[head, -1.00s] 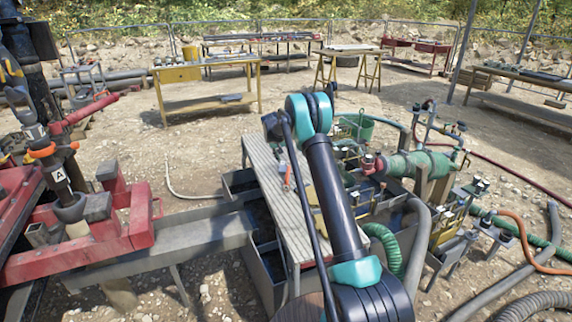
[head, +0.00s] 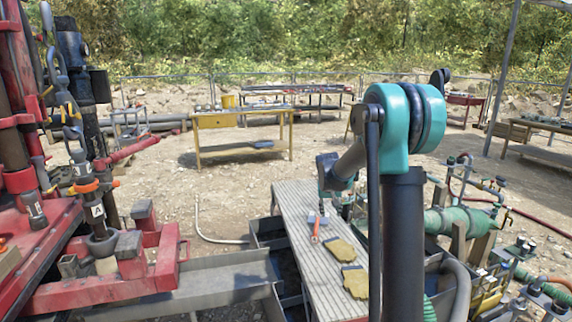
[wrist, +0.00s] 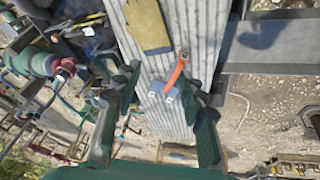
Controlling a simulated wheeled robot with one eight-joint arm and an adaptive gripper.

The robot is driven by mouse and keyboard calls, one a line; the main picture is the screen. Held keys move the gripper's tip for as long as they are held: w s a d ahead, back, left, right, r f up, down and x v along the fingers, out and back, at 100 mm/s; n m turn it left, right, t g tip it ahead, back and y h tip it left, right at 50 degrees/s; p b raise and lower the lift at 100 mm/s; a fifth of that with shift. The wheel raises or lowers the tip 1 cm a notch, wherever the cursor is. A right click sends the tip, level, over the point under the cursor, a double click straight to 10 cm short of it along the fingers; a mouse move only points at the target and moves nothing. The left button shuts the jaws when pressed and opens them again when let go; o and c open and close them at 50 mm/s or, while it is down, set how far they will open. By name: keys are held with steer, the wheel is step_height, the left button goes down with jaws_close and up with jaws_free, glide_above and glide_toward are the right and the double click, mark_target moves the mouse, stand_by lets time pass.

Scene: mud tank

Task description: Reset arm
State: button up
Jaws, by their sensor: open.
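My gripper (wrist: 163,82) is open in the wrist view, with its dark fingers spread apart above a ribbed grey bench top (wrist: 205,22). Nothing is visibly held. An orange-handled tool (wrist: 178,72) lies on the bench below and between the fingers; a small grey-blue piece (wrist: 160,88) lies beside it. A yellow glove (wrist: 147,25) lies further along the bench. In the head view my arm is bent, its teal elbow high at right, and the gripper end is hard to make out behind the forearm. The bench (head: 292,215), tool (head: 316,230) and two gloves (head: 345,250) show there.
A red rig with a machine base (head: 110,285) stands at left. Grey troughs (head: 215,275) run beside the bench. Green pump piping (head: 455,220) and hoses crowd the right. A yellow table (head: 240,140) stands behind, with open gravel before it.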

steer(key=s+f+y, duration=0.1)
steer(key=s+f, duration=0.2)
steer(key=s, duration=1.6)
steer(key=s+d+f+n, duration=0.1)
steer(key=s+f, duration=0.2)
steer(key=s, duration=1.6)
steer(key=shift+d+f+y, duration=0.2)
steer(key=shift+f+y, duration=0.1)
steer(key=shift+y, duration=0.1)
